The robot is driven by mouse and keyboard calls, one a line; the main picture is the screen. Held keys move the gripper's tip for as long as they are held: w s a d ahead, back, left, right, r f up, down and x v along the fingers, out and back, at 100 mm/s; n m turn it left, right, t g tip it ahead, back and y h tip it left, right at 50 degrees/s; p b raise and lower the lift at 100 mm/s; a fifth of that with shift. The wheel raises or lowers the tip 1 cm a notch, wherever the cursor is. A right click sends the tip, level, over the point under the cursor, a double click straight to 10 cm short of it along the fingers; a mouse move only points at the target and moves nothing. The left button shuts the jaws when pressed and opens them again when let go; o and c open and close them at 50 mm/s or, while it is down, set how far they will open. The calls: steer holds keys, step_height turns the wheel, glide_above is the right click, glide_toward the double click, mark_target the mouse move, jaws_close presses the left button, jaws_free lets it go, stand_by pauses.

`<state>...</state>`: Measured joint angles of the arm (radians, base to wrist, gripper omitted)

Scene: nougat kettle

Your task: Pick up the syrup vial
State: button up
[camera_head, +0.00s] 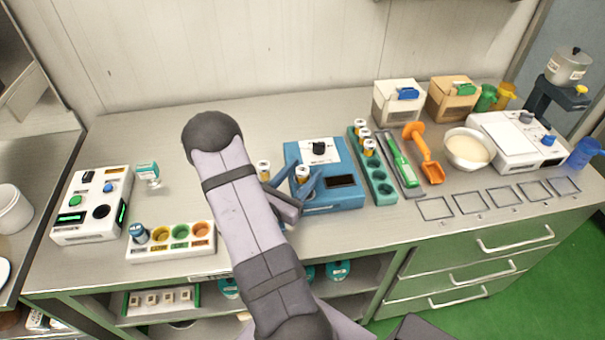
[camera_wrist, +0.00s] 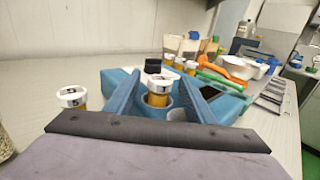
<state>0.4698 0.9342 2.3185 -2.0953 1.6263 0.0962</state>
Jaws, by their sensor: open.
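Several amber vials with white numbered caps are in view, and I cannot tell from the labels which is the syrup vial. One vial (camera_wrist: 159,96) stands upright between the two blue fingers of my gripper (camera_wrist: 158,80) in the wrist view, seemingly in a well of the blue device. In the head view this vial (camera_head: 302,174) shows at the blue device's (camera_head: 345,167) left side, with my open gripper (camera_head: 293,184) around it. The fingers appear apart from it. A second vial (camera_head: 264,170) stands just left of the device; it also shows in the wrist view (camera_wrist: 72,97).
A green rack (camera_head: 381,190) with several vials stands right of the device, beside a green-handled tool (camera_head: 403,162) and an orange scoop (camera_head: 424,155). A white tray with coloured wells (camera_head: 171,249) lies front left. The counter behind my arm is clear.

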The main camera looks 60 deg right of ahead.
mark_target(302, 170)
steer(key=c, duration=1.1)
steer(key=shift+c, duration=0.3)
steer(key=shift+r, duration=0.15)
steer(key=shift+r+b, duration=0.45)
steer(key=shift+r, duration=4.4)
